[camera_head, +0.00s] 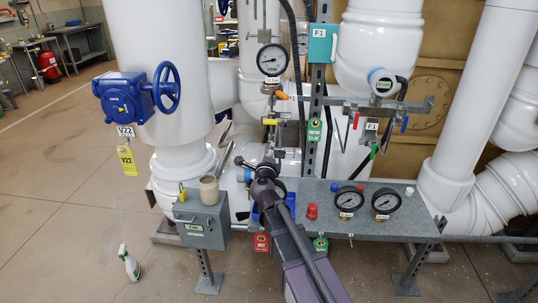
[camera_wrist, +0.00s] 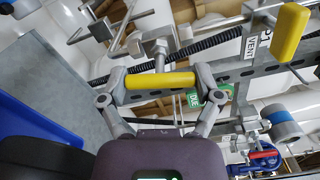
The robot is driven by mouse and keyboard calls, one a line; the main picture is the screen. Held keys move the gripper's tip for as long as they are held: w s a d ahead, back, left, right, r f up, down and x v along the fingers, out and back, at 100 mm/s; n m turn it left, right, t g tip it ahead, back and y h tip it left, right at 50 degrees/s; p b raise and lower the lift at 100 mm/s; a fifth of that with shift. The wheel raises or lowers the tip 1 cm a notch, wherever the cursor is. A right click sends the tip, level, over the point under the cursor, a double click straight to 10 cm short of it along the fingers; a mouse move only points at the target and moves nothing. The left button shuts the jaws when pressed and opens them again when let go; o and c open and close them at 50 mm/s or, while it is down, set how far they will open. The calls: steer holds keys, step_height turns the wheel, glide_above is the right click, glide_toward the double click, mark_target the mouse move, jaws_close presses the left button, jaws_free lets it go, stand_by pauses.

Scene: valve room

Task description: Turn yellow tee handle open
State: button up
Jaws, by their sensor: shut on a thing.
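In the wrist view the yellow tee handle (camera_wrist: 150,81) lies crosswise between the two fingers of my gripper (camera_wrist: 164,87), one fingertip pad at each end of the bar. A metal stem with a nut (camera_wrist: 160,50) runs from its middle toward the pipework. My gripper is shut on this handle. In the head view my gripper (camera_head: 258,166) is at the pipes behind the grey shelf; the tee handle cannot be made out there, seemingly hidden by my arm.
Another yellow handle (camera_wrist: 290,32) hangs near a VENT label in the wrist view. A grey shelf (camera_head: 385,228) with gauges and a red knob (camera_head: 312,211) stands right of my arm. A grey box (camera_head: 201,222) is left.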

steer(key=shift+n, duration=1.4)
steer(key=o, duration=0.9)
steer(key=s, duration=1.2)
steer(key=shift+a, duration=0.2)
steer(key=shift+w+n, duration=0.1)
steer(key=shift+n, duration=0.2)
